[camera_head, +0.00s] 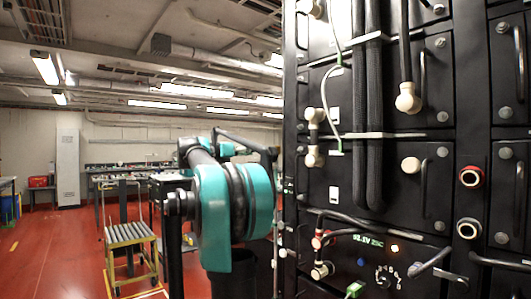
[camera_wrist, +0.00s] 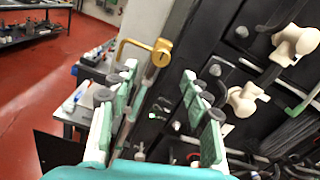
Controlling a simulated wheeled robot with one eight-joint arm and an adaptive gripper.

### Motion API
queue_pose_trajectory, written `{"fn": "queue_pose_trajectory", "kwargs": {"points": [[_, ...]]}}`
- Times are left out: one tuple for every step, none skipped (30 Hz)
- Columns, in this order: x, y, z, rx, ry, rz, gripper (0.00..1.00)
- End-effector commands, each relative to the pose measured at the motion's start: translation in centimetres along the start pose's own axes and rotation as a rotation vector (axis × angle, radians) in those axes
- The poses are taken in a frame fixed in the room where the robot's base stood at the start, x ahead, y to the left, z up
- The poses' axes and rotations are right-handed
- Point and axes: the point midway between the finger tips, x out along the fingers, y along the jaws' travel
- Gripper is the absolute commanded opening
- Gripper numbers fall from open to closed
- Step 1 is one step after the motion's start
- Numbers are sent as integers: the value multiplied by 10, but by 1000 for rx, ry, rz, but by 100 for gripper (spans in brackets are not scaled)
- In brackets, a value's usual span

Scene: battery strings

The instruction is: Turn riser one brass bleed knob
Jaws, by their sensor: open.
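A brass-coloured fitting (camera_wrist: 161,50) shows in the wrist view, with a round face at the right and a bent brass arm at the left. It sits at the top of a thin grey pipe (camera_wrist: 149,78) beside the black rack, and looks like the bleed knob. My gripper (camera_wrist: 159,75) is open and empty, its green-and-white fingers spread either side of the pipe in the picture. The fitting shows beyond the fingertips, apart from them. In the head view my teal arm reaches beside the rack; the brass fitting and the fingers cannot be made out there.
The black battery rack (camera_head: 330,180) fills the right side, with protruding cream connectors (camera_head: 408,99), black cables (camera_head: 375,130) and handles. A workbench (camera_head: 122,177) is farther back. Red floor (camera_head: 60,250) is open at the left.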

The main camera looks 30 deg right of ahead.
Motion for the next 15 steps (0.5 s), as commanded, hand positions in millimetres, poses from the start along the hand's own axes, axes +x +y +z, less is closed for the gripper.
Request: {"fn": "queue_pose_trajectory", "kwargs": {"points": [[12,-1,0,0,1,-5,48],[17,-1,0,0,1,-3,48],[25,-2,0,0,1,-4,48],[30,-1,0,0,1,-4,48],[35,-1,0,0,1,-3,48],[42,-1,0,0,1,-4,48],[47,-1,0,0,1,-4,48],[50,-1,0,1,1,-2,48],[56,-1,0,1,1,-2,48],[59,-1,0,1,1,-3,48],[62,-1,0,1,1,-3,48],[65,-1,0,1,1,-2,48],[67,0,0,1,1,-1,48],[69,0,0,1,1,0,48],[70,0,0,1,1,0,48]]}}
